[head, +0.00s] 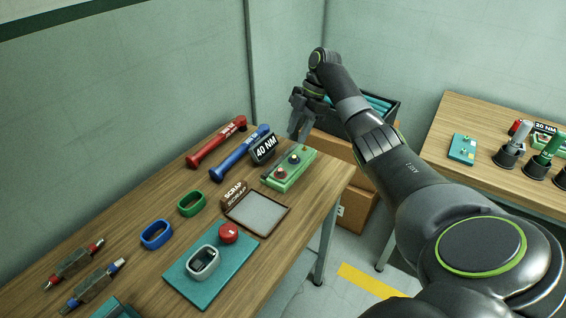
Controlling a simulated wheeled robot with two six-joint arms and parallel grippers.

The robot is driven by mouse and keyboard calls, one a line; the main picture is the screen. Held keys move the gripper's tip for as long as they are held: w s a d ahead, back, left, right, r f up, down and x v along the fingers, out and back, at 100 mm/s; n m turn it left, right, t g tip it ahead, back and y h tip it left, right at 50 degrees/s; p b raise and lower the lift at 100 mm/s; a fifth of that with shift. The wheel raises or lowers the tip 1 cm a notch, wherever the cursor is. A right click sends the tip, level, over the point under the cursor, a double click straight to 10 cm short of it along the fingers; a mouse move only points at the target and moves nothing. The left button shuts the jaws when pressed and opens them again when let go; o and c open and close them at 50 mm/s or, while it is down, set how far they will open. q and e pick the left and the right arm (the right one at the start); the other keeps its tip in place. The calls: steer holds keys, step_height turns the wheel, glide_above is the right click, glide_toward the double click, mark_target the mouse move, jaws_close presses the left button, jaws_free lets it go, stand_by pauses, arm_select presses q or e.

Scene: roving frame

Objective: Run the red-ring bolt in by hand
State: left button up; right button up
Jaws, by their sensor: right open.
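A green block (298,175) lies at the right end of the wooden workbench. On it are a bolt with a red ring (281,174) nearer me and a bolt with a blue ring (294,159) behind it. My right gripper (299,138) points down just above the far end of the block, closer over the blue-ring bolt than the red-ring one. It is open and appears empty. How far each bolt is seated is too small to tell. My left gripper is out of view.
A black "40 NM" sign (263,148), a blue tool (238,152) and a red tool (215,141) lie left of the block. A scrap tray (236,222) sits nearer me. A dark crate (385,104) stands behind my arm, and a second table (437,142) is at right.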

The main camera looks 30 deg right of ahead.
mark_target(281, 171)
steer(key=p+x, duration=0.2)
steer(key=x, duration=0.9)
steer(key=shift+w+f, duration=0.15)
steer(key=shift+f, duration=0.15)
steer(key=shift+a+f, duration=0.25)
steer(key=shift+f, duration=0.2)
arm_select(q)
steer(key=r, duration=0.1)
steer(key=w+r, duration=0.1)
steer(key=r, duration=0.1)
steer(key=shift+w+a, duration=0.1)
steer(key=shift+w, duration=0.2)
arm_select(e)
jaws_close()
